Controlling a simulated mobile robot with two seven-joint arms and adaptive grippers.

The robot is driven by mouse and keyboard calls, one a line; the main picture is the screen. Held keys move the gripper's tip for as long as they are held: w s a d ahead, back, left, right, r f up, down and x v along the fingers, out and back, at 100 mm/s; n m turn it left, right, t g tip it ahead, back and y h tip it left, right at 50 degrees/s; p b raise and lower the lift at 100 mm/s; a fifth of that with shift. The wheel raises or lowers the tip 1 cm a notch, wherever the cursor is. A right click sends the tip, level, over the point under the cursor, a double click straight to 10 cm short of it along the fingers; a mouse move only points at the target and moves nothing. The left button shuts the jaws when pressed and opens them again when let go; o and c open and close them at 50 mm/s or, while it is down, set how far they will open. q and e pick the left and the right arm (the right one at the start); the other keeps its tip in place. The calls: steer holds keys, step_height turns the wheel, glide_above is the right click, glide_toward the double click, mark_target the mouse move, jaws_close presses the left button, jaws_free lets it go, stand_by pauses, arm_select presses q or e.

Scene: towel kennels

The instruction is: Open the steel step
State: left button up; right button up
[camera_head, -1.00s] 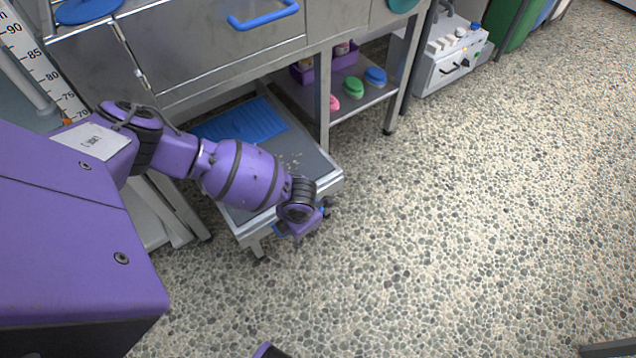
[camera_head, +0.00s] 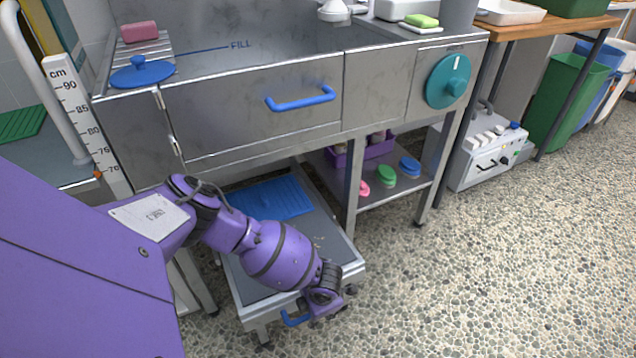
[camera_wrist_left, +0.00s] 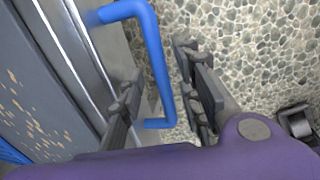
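The steel step (camera_head: 352,268) is a low framed platform with a grey top, sticking out from under the steel tub in the head view. Its blue handle (camera_head: 294,320) is at the front edge, partly hidden by my left gripper (camera_head: 312,308). In the left wrist view the blue handle (camera_wrist_left: 158,62) runs between the two dark fingers of my left gripper (camera_wrist_left: 163,100). The fingers are apart, one on each side of the bar, with gaps visible. The step's edge (camera_wrist_left: 75,60) is on the left there. My right gripper is not in view.
The steel tub (camera_head: 220,118) has a blue-handled front panel and a teal knob (camera_head: 448,80). A lower shelf (camera_head: 395,192) holds several coloured brushes. A blue mat (camera_head: 270,197) lies on the step. A grey machine (camera_head: 485,155) stands right. The pebbled floor (camera_head: 480,270) is clear.

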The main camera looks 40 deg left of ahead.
arm_select(q)
jaws_close()
steer(key=shift+d, duration=0.15)
steer(key=s+d+p, duration=0.2)
steer(key=s+d, duration=0.1)
steer(key=d, duration=0.4)
steer(key=s+d+p, duration=0.2)
steer(key=s+d, duration=0.1)
steer(key=d, duration=0.4)
steer(key=shift+d, duration=0.35)
jaws_free()
steer(key=shift+w, duration=0.1)
